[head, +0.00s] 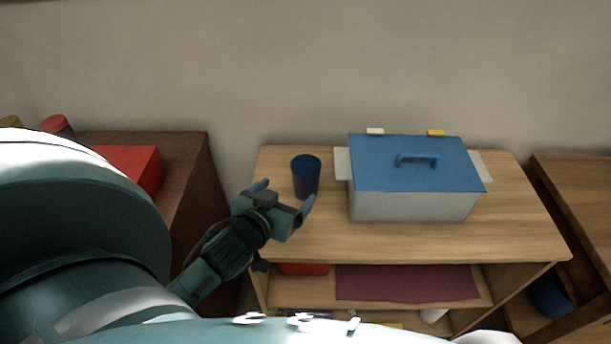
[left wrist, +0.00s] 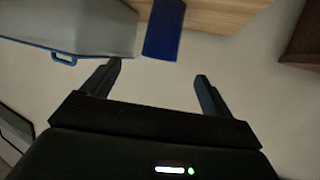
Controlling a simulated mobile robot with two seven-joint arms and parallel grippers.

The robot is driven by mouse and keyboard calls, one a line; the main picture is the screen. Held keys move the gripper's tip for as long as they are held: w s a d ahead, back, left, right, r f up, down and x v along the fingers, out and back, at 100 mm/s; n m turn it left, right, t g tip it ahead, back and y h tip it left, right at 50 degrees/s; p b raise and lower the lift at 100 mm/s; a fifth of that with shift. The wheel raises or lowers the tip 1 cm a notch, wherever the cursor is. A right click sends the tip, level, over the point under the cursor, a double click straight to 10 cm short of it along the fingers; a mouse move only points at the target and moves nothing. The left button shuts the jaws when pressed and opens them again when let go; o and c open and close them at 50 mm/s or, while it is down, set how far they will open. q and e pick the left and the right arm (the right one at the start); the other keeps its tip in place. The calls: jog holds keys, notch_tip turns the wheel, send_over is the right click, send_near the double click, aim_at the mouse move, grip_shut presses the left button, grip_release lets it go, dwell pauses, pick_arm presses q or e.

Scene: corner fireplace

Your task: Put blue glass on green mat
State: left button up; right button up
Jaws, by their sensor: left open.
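The blue glass (head: 306,177) stands upright on the top of the wooden shelf unit (head: 400,238), left of a lidded box. My left gripper (head: 284,194) is open just in front and to the left of the glass, with its fingers pointing toward it. In the left wrist view the glass (left wrist: 163,30) shows beyond the open fingers (left wrist: 156,84), roughly between them and apart from them. No green mat shows in either view. My right gripper is not in view.
A grey box (head: 412,207) with a blue lid and handle stands right of the glass. A dark cabinet with a red box (head: 137,168) is at left. The shelf below holds a maroon mat (head: 408,283). A blue bowl (head: 550,297) sits at lower right. The shelf top's front is clear.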

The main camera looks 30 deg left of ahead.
pick_arm(q)
send_near(311, 160)
jog(key=x, duration=0.3)
jog(key=shift+t, duration=0.3)
jog(key=shift+x, duration=2.9)
jog(key=shift+s+f, duration=0.1)
jog(key=shift+f, duration=0.1)
jog(key=shift+c, duration=0.3)
jog(key=c, duration=1.2)
